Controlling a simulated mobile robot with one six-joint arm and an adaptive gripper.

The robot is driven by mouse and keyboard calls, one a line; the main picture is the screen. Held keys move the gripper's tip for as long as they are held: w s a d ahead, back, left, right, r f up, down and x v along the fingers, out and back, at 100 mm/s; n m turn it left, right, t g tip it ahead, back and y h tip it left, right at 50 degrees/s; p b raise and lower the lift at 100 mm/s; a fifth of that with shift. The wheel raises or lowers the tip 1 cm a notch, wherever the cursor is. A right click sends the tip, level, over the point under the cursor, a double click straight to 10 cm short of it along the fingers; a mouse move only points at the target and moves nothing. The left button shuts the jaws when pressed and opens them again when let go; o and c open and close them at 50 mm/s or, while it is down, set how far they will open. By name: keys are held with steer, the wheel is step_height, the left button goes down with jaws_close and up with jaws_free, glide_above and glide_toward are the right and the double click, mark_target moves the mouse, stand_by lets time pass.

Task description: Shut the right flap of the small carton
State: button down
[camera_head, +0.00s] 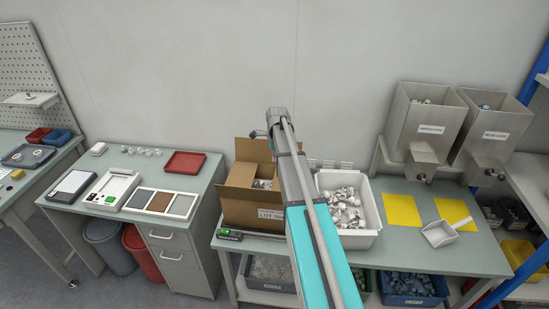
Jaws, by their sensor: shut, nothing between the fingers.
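The small brown cardboard carton (242,208) stands on the grey-green bench in the middle of the head view, with a white label partly reading "LOT" on its front. Its top is at least partly open, and pale shiny parts (262,184) show inside. One flap (254,150) stands up at the back. My arm crosses in front of the carton's right side, so the right flap is hidden and I cannot tell its angle. The dark end of my arm reaches above the carton's back right.
A white bin (369,232) of metallic caps stands close to the carton's right. A small device (230,235) lies at its front left. Yellow mats (402,210), a white scoop (440,234) and two metal hoppers (425,115) are farther right. A gap separates the left bench.

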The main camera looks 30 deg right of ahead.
steer(key=shift+r+p, duration=1.35)
steer(key=shift+r, duration=0.3)
steer(key=s+a+n, duration=2.4)
steer(key=n, duration=0.1)
step_height(320, 180, down, 12)
steer(key=s+b, duration=0.2)
steer(key=b, duration=0.9)
steer(key=shift+s+d+h+b, duration=0.15)
steer(key=shift+s+h+b, duration=0.15)
steer(key=shift+b, duration=0.1)
steer(key=shift+r, duration=0.1)
